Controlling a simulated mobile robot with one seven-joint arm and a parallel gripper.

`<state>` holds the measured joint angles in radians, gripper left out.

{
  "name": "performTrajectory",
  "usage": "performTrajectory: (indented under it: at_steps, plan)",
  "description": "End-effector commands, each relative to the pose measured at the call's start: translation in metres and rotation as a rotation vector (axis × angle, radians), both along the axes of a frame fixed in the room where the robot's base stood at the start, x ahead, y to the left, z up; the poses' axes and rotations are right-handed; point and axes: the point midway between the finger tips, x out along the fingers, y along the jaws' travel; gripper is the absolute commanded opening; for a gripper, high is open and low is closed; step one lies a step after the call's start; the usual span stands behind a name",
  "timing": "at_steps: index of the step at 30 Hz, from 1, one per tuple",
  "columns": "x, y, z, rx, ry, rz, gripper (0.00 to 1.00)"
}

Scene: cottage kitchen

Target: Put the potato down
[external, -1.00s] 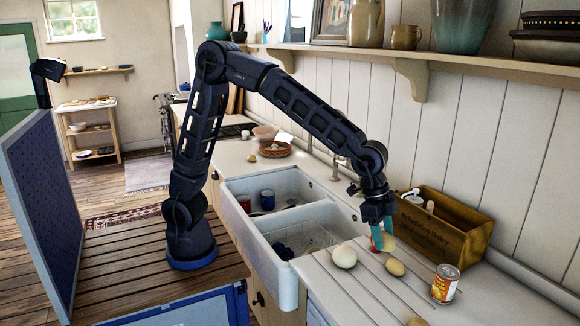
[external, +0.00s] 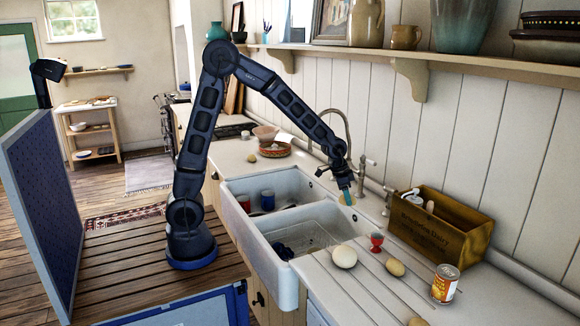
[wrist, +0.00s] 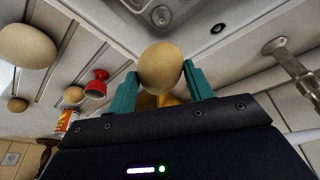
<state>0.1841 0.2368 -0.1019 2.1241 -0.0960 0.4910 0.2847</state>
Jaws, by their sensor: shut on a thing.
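My gripper (external: 347,196) is shut on a yellowish-brown potato (wrist: 161,67), which sits between the two teal fingers in the wrist view. In the external view the gripper hangs over the back right part of the white double sink (external: 287,293), near the tap. Only a small part of the held potato shows there, below the fingers. The potato is held up in the air. How high it is above the sink I cannot tell exactly.
On the ribbed counter right of the sink are a red egg cup (external: 377,242), a large pale egg-like object (external: 343,257), a smaller potato-like one (external: 396,268), a can (external: 445,284) and a wooden crate (external: 437,242). A tap (external: 366,172) stands behind the sink.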

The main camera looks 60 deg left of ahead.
Motion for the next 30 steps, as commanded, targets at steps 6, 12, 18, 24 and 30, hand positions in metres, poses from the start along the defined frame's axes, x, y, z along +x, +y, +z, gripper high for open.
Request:
performTrajectory:
  at_steps: [6,12,18,24,30]
  plan:
    - [-0.003,0.096,-0.021,0.002,0.002,0.166,0.27]
    - [-0.019,0.176,-0.038,0.005,0.002,0.314,0.27]
    - [-0.032,0.239,-0.046,0.008,0.001,0.423,0.27]
    - [-0.029,0.286,-0.042,0.01,0.0,0.479,0.27]
    - [-0.021,0.333,-0.031,0.011,0.003,0.517,0.27]
